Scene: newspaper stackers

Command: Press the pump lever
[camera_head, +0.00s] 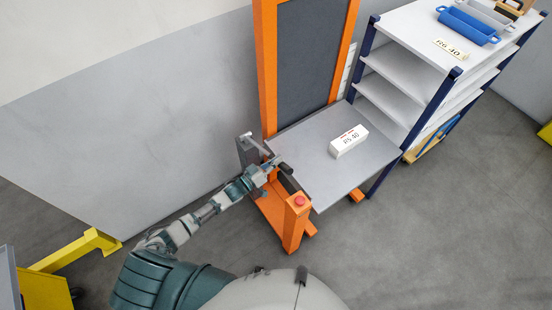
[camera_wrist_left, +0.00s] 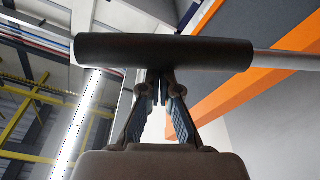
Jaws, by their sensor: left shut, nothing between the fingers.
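The pump lever is a silver rod (camera_head: 257,144) with a black grip (camera_head: 286,168), on the left side of an orange stacker with a grey platform. My left gripper (camera_head: 272,163) is at the lever's black end. In the left wrist view, the black grip (camera_wrist_left: 165,51) lies crosswise, and its silver rod (camera_wrist_left: 288,61) runs off to the right. My left gripper (camera_wrist_left: 159,88) is shut and empty, with its fingertips at the middle of the grip. The grip hides the very tips, so I cannot tell whether they touch it. My right gripper is not in view.
A white box (camera_head: 348,141) lies on the stacker's grey platform (camera_head: 310,135). A red button (camera_head: 299,201) tops an orange post near my left arm. A shelf (camera_head: 400,70) with blue posts stands right. Open floor (camera_head: 440,230) lies to the right and front.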

